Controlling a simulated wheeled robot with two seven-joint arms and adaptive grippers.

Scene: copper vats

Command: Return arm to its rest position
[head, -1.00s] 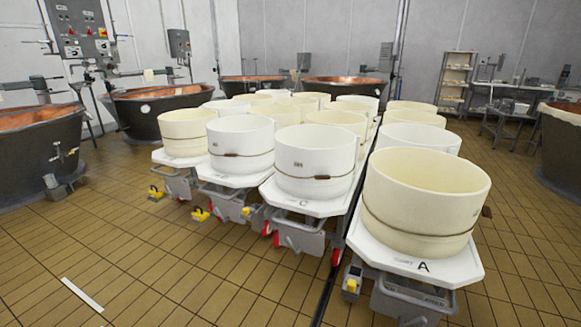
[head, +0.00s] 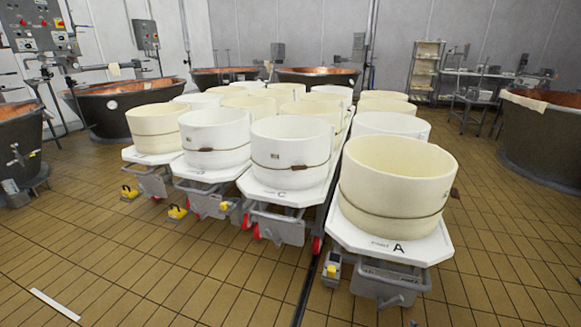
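Neither of my grippers nor my arms shows in the head view. The view holds a group of round cheese moulds on wheeled carts. The nearest is a cream mould (head: 395,185) on a white cart top (head: 345,228) marked A, at right of centre. To its left, a white mould (head: 290,150) stands on a cart marked C. Further left are another white mould (head: 214,142) and a cream mould (head: 157,128). Several more moulds stand in rows behind them.
Copper-lined vats (head: 110,112) stand along the left and back, and another vat (head: 550,140) is at the right. A metal shelf (head: 427,70) stands at the back right. Yellow pedals (head: 177,212) stick out from the carts.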

